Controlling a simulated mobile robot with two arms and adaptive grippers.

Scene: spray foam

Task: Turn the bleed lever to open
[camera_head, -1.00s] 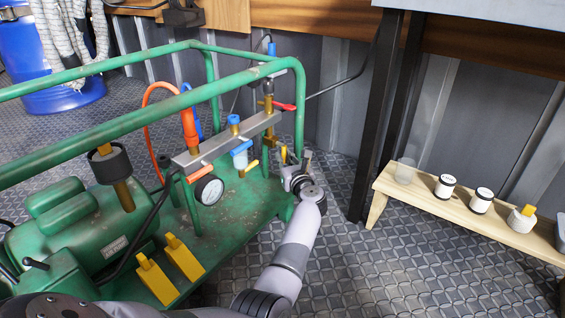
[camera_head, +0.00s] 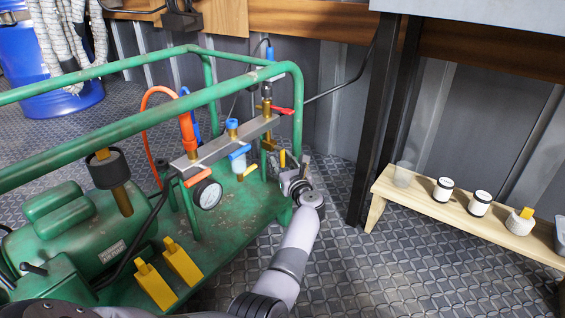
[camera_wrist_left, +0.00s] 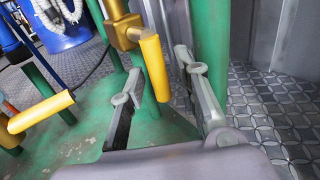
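A yellow lever (camera_wrist_left: 153,66) hangs from a brass valve in the left wrist view. It shows as a small yellow piece (camera_head: 282,158) beside my gripper in the head view. Which lever is the bleed lever is not marked. My left gripper (camera_head: 294,168) is at the near right end of the green frame, below the grey manifold (camera_head: 225,143). In the left wrist view its two fingers (camera_wrist_left: 160,85) are apart, with the yellow lever's end between them. Contact cannot be told. A second yellow lever (camera_wrist_left: 40,111) is to the left. My right gripper is not in view.
Green frame tubes (camera_head: 297,105) rise close to my left gripper. The manifold carries a red lever (camera_head: 283,110), an orange lever (camera_head: 199,177) and a gauge (camera_head: 207,193). A low wooden bench (camera_head: 455,215) with several containers stands right. The floor between is clear.

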